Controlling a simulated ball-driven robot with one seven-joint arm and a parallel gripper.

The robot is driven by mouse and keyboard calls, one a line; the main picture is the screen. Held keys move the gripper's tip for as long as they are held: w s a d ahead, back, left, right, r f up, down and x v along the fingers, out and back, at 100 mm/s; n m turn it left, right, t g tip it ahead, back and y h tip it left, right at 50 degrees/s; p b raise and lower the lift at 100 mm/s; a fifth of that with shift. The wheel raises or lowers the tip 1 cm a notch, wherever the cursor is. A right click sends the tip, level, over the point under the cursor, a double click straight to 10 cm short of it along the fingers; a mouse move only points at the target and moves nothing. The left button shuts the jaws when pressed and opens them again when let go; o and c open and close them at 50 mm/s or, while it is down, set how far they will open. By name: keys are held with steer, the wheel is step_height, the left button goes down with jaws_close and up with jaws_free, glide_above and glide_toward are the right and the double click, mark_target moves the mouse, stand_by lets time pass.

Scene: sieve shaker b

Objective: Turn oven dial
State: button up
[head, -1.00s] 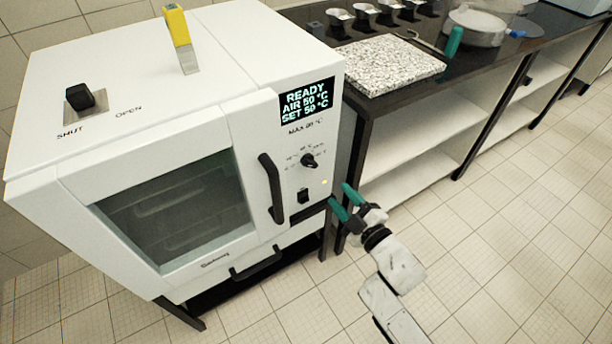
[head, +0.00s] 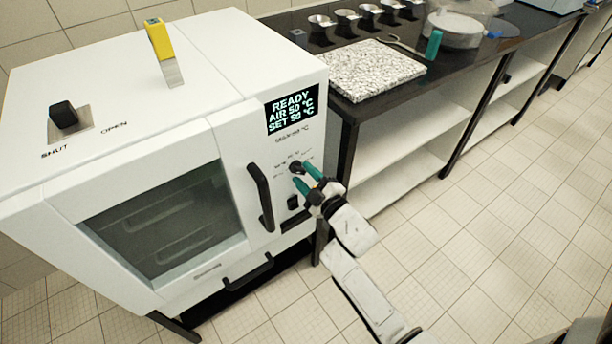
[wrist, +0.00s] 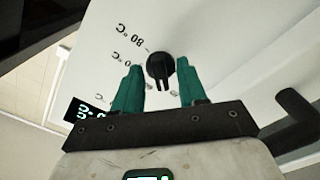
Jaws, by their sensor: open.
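The white oven (head: 230,130) stands at the left in the head view, its door shut. Its black dial (head: 296,167) is on the front panel, right of the door handle and below the display (head: 291,109), which reads READY, AIR 50 °C, SET 50 °C. My gripper (head: 306,178), with green fingers, is at the dial and partly covers it. In the wrist view the dial (wrist: 161,68) lies between and just beyond the open fingertips (wrist: 159,67), one finger on each side. I cannot tell whether either finger touches it. Temperature marks such as 80 °C surround the dial.
The black door handle (head: 261,197) is close left of my gripper and shows at the right of the wrist view (wrist: 297,112). A black switch (head: 293,202) sits below the dial. A dark bench (head: 400,105) with a speckled slab (head: 365,70) stands right. The floor in front is clear.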

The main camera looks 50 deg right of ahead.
jaws_close()
stand_by(0.4)
steer(key=shift+m, duration=0.3)
steer(key=m+p, duration=0.2)
steer(key=m, duration=0.2)
steer(key=shift+a, duration=0.15)
steer(key=shift+w+f+m+p, duration=0.15)
steer(key=shift+m+p, duration=0.2)
steer(key=shift+m, duration=2.15)
jaws_free()
